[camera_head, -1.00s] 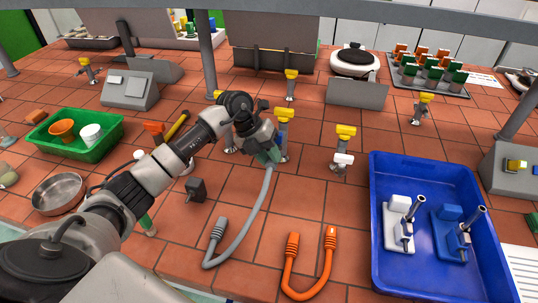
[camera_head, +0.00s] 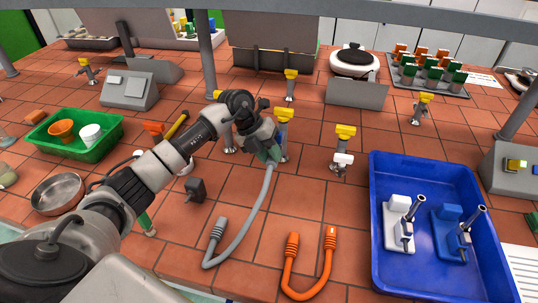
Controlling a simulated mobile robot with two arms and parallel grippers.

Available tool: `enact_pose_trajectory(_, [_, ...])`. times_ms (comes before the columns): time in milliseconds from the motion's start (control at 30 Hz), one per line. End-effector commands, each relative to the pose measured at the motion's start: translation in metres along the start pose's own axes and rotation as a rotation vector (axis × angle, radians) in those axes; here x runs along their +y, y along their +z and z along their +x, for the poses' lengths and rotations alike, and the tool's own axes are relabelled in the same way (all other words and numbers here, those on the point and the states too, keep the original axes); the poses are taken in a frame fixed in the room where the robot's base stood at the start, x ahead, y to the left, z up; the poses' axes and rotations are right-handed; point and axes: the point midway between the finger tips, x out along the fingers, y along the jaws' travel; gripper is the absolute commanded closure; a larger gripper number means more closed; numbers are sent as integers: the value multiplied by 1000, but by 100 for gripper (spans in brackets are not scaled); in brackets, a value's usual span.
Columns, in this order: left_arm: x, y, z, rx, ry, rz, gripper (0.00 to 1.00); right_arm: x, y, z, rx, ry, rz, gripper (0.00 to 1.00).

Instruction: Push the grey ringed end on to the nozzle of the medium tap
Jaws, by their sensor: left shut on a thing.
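A grey hose (camera_head: 262,205) hangs from my left gripper (camera_head: 270,157) and curves down to the bench. Its lower ringed end (camera_head: 218,229) lies on the tiles. My left gripper is shut on the upper end of the hose, and its fingers largely hide that end. The gripper is right beside a tap with a yellow handle (camera_head: 284,116), at its front left. The tap's nozzle is mostly hidden behind the gripper, so I cannot tell whether the hose end touches it. My right gripper is not in view.
Other yellow-handled taps stand behind (camera_head: 291,76) and to the right (camera_head: 345,132). An orange hose (camera_head: 290,265) lies at the front edge. A blue tray (camera_head: 375,220) is at the right, a green tray (camera_head: 103,145) at the left. A small dark block (camera_head: 196,190) stands near my forearm.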

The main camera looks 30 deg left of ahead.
Motion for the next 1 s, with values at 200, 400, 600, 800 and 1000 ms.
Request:
enact_pose_trajectory(200, [0, 1, -1, -3, -1, 0, 45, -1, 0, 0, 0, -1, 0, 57])
enact_pose_trajectory(400, [0, 0, 0, -2, -1, 0, 45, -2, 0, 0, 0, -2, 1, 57])
enact_pose_trajectory(600, [0, 1, -11, -5, -2, 1, 45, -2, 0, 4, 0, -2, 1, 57])
enact_pose_trajectory(800, [1, 2, -48, -8, -1, 1, 45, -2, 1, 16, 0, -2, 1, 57])
enact_pose_trajectory(1000, [1, 1, -86, -7, -1, 1, 45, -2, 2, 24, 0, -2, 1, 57])
